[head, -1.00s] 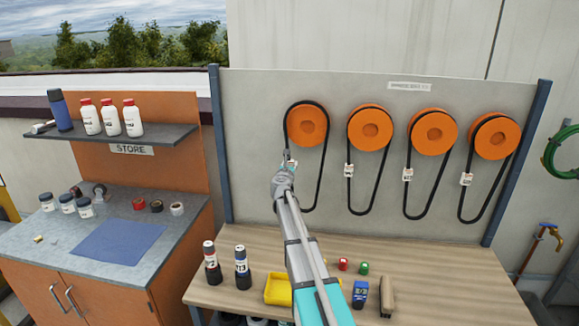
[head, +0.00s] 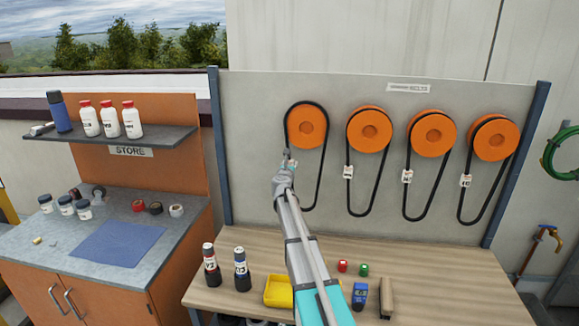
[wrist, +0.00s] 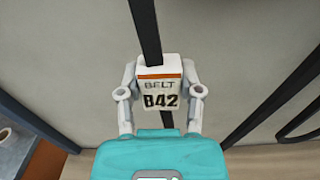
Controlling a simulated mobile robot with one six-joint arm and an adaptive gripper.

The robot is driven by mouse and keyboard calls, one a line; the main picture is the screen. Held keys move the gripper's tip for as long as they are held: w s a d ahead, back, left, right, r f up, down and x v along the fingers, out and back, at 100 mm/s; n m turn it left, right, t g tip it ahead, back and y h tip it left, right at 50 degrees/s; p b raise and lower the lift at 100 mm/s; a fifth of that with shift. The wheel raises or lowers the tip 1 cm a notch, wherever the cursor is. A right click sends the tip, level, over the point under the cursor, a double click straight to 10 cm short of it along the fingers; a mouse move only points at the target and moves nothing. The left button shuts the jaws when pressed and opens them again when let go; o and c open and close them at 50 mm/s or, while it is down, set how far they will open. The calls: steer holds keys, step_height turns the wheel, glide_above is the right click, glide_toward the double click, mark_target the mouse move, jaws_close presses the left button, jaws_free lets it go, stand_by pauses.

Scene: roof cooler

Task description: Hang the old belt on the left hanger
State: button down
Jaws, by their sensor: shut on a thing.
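A black belt (head: 323,170) hangs in a loop over the leftmost orange round hanger (head: 307,128) on the grey board. My gripper (head: 289,158) is at the left strand of this belt, below the hanger. In the wrist view my gripper (wrist: 158,92) is shut on the belt's white tag (wrist: 158,88), which has an orange stripe and reads "BELT B42". The black strand (wrist: 145,30) runs up from the tag and also shows below it. The belt's lower left part is partly hidden by my arm in the head view.
Several more orange hangers, each with a tagged black belt, fill the board to the right, such as this one (head: 370,130). On the bench (head: 430,290) stand two dark bottles, a yellow tray (head: 278,291) and small tools. A store shelf (head: 120,138) is at left.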

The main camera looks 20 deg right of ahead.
steer(key=shift+x, duration=1.15)
stand_by(0.8)
steer(key=shift+f+b, duration=1)
stand_by(1.0)
steer(key=shift+c, duration=0.9)
jaws_free()
steer(key=shift+s, duration=0.1)
steer(key=v, duration=1.2)
